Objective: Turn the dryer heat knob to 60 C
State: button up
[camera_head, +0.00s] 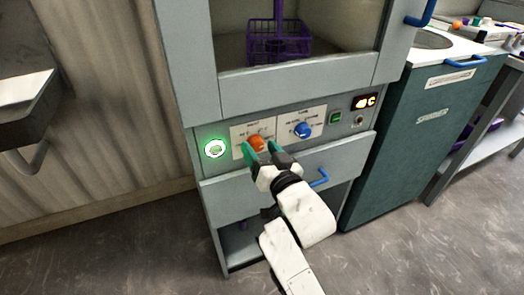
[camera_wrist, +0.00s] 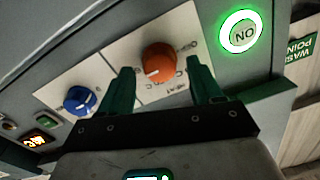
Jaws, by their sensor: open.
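The dryer's control panel has an orange knob (camera_head: 257,141) on a pale label plate whose markings are too small to read surely. The orange knob (camera_wrist: 158,62) also shows in the wrist view, with a pale pointer mark. A blue knob (camera_head: 302,130) sits to its right on a second plate. My gripper (camera_head: 261,149) is open in front of the orange knob. In the wrist view its two green fingers (camera_wrist: 162,78) stand one on each side of the knob, apart from it. Whether the tips reach the knob's depth is unclear.
A green-lit round button (camera_head: 215,148) is left of the knobs. A small amber display (camera_head: 364,102) and a green switch (camera_head: 335,118) are on the right. A drawer with a blue handle (camera_head: 319,179) is below. A purple basket (camera_head: 279,43) hangs behind the window above.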

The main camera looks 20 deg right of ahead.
jog(key=s+p, duration=0.1)
jog(key=s, duration=0.9)
jog(key=shift+s+d, duration=0.15)
jog(key=shift+s, duration=0.25)
